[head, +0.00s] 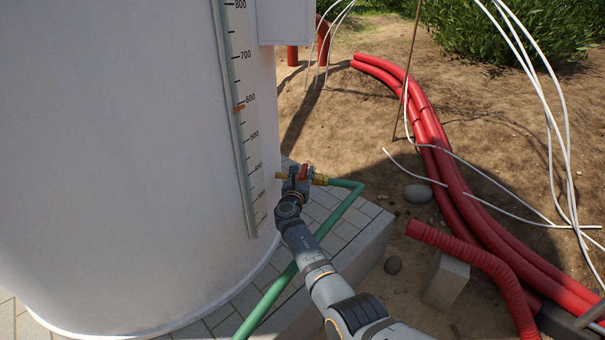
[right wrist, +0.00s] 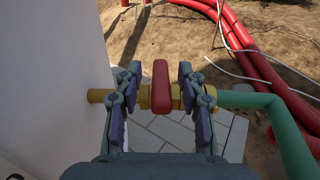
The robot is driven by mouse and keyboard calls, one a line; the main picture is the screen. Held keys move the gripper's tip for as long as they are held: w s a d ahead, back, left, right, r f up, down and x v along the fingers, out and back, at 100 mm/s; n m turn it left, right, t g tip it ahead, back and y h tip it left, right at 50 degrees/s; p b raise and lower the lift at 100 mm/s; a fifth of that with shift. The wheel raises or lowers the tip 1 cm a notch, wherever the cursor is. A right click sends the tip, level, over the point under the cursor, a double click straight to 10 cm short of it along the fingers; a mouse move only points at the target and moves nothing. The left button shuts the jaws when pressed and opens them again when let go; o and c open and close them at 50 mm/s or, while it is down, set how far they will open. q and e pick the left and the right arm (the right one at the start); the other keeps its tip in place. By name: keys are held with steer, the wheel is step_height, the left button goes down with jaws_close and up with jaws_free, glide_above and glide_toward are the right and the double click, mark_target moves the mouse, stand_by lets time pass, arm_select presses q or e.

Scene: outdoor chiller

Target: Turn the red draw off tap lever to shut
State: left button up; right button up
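The red tap lever (right wrist: 161,88) stands upright in the right wrist view, across the line of the brass tap (right wrist: 144,97). The brass tap comes out of the white tank wall and joins a green hose. My right gripper (right wrist: 158,92) is open, with one finger on each side of the lever. Gaps show between the lever and both fingers. In the head view the lever (head: 304,171) shows just beyond the gripper (head: 299,180), which hides part of the tap. My left gripper is not in view.
The white tank (head: 120,150) with a level scale (head: 243,110) fills the left side. The green hose (head: 330,222) runs down past my right arm over the paved plinth (head: 365,245). Red conduits (head: 445,165) and loose white cables (head: 565,170) lie on the right.

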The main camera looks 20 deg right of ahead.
mark_target(303, 172)
step_height(303, 172, up, 10)
steer(key=shift+f, duration=0.1)
stand_by(0.5)
